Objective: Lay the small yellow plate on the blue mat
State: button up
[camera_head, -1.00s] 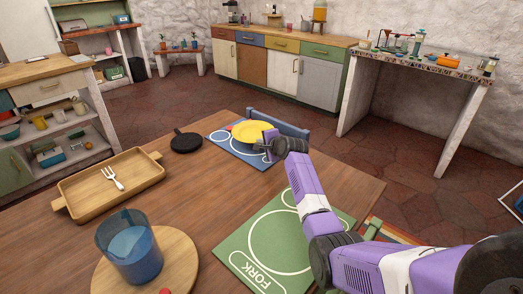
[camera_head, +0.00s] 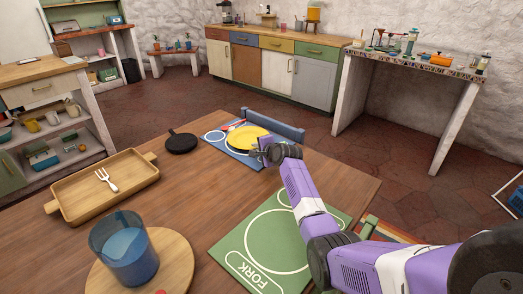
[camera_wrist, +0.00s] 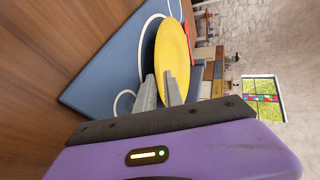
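The small yellow plate (camera_head: 248,138) is over the blue mat (camera_head: 214,136) at the far edge of the table, within its white plate outline. My gripper (camera_head: 262,151) is at the plate's near right rim. In the wrist view the fingers (camera_wrist: 159,88) stand on either side of the rim of the yellow plate (camera_wrist: 174,52), close together, and appear shut on it. The blue mat (camera_wrist: 105,70) lies under the plate. I cannot tell whether the plate's underside touches the mat.
A red utensil (camera_head: 230,126) lies on the mat beside the plate. A black pan-like item (camera_head: 181,143) is left of the mat. A wooden tray with a fork (camera_head: 106,180), a blue cup (camera_head: 124,248) on a round board and a green mat (camera_head: 232,249) are nearer. A blue chair back (camera_head: 275,124) stands behind.

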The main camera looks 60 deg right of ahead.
jog(key=p+v, duration=0.2)
jog(key=v, duration=1)
dwell(0.4)
